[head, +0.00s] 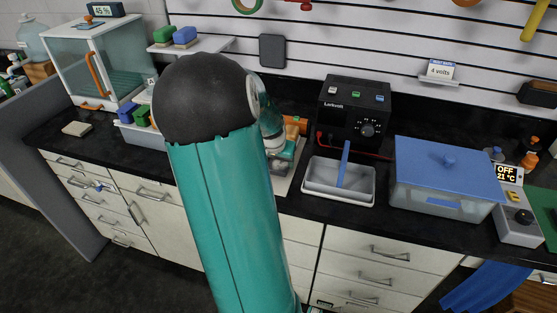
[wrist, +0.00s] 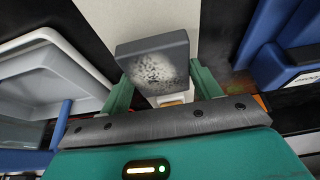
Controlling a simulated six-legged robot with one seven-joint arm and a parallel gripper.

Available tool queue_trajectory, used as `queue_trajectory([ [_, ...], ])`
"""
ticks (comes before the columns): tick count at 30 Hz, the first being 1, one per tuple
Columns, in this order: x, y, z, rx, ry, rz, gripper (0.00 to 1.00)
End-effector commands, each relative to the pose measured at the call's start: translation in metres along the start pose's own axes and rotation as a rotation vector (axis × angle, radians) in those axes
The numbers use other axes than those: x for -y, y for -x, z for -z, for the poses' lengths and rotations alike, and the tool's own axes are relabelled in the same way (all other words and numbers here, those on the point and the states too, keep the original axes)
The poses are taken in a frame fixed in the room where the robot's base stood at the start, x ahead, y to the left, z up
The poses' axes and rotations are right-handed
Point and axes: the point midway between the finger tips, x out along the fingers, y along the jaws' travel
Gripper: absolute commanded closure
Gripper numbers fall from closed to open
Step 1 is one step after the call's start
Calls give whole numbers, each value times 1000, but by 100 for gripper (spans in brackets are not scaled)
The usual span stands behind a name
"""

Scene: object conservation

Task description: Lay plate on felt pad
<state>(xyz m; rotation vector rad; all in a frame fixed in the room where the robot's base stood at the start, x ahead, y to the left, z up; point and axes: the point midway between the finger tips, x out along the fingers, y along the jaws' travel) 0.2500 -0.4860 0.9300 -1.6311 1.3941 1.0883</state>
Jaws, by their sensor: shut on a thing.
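The plate (wrist: 150,65) is a grey slab with a pale, dark-speckled patch on its face. In the wrist view my gripper (wrist: 160,78) is shut on it, with a green finger at each side. A cream, flat surface (wrist: 165,14) lies beyond the plate in the wrist view, and I cannot tell for sure whether it is the felt pad. In the head view my arm hides most of my gripper and the counter around it. A small beige pad (head: 77,128) lies flat at the left of the counter, apart from my gripper.
A white tray (head: 338,181) with a blue handle stands right of my arm, before a black power unit (head: 353,110). A blue-lidded tank (head: 445,165) stands further right. A glass cabinet (head: 95,60) is at the left. Dark counter (head: 100,148) near the beige pad is clear.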

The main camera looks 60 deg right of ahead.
Motion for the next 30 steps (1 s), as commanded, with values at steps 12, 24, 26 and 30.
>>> queue_trajectory([
  [12,0,-5,-1,-3,0,1,98],
  [24,0,-9,-3,-3,-1,1,11],
  [26,0,-9,-3,-2,0,0,11],
  [30,0,-10,-4,-1,0,0,11],
])
